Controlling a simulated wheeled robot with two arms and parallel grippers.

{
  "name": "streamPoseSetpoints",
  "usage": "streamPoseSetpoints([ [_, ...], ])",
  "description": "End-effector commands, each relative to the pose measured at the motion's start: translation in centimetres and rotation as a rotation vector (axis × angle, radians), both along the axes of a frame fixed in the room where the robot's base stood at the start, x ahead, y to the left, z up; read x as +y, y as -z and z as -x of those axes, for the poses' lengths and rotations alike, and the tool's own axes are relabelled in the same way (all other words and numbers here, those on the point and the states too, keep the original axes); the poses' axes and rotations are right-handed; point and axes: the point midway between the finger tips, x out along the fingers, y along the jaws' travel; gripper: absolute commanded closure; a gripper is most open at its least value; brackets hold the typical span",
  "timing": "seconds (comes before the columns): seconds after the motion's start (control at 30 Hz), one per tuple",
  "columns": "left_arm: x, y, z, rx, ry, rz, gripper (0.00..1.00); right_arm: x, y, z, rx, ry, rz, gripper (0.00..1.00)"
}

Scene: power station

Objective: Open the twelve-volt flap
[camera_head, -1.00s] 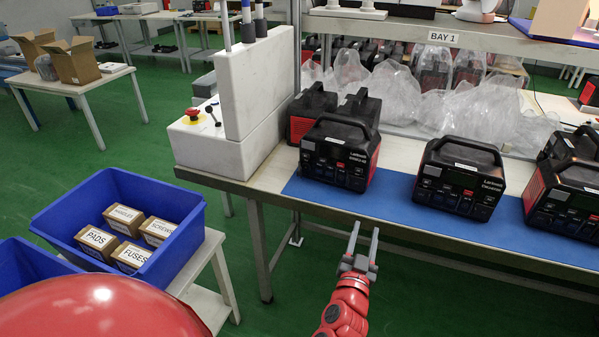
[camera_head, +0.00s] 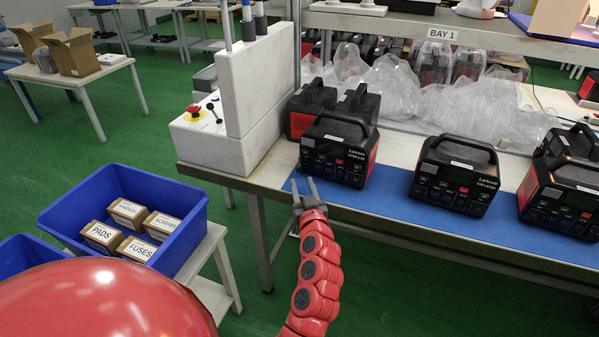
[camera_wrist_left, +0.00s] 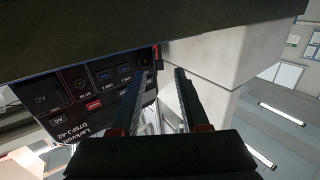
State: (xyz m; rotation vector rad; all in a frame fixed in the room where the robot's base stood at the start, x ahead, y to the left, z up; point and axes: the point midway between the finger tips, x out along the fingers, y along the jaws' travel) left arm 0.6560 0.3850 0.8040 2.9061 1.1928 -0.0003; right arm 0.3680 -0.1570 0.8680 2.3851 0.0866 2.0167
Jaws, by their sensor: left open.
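A black and red power station (camera_head: 338,150) stands upright on the blue mat at the left end of the bench. Its front also shows tilted in the left wrist view (camera_wrist_left: 75,100), with AC outlets, USB ports and small round sockets. A round black fitting (camera_wrist_left: 146,58) sits at the panel's right end near the fingers; I cannot read whether it is the twelve-volt flap. My left gripper (camera_head: 303,186) is open and empty at the bench's front edge, left of and in front of this station. In the wrist view its fingers (camera_wrist_left: 160,95) are apart. My right gripper is out of view.
More power stations (camera_head: 454,175) stand to the right on the blue mat (camera_head: 392,205). A white block unit with a red button (camera_head: 193,113) stands at the bench's left end. A blue bin (camera_head: 190,235) with small boxes is at lower left.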

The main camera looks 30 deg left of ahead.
Motion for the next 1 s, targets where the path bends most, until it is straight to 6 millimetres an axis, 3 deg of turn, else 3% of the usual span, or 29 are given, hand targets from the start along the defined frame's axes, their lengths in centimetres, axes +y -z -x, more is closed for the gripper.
streamPoseSetpoints([
  [0.13,2.2,-0.1,-2.1,0.000,-0.003,0.000,0.55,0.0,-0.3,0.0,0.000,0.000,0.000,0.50],
  [0.3,3.3,0.1,-3.4,0.002,0.000,-0.001,0.55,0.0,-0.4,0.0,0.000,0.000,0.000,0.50],
  [0.67,3.7,0.0,-3.8,-0.001,0.002,-0.001,0.55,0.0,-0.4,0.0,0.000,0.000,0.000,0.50],
  [0.77,3.6,0.0,-3.8,-0.001,0.002,-0.001,0.68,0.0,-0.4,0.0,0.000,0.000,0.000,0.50],
  [0.93,3.6,0.0,-3.8,0.000,0.002,0.000,0.98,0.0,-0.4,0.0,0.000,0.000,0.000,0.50],
  [1.0,3.6,0.0,-3.8,0.000,0.002,0.000,1.00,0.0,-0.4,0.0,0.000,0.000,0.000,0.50],
])
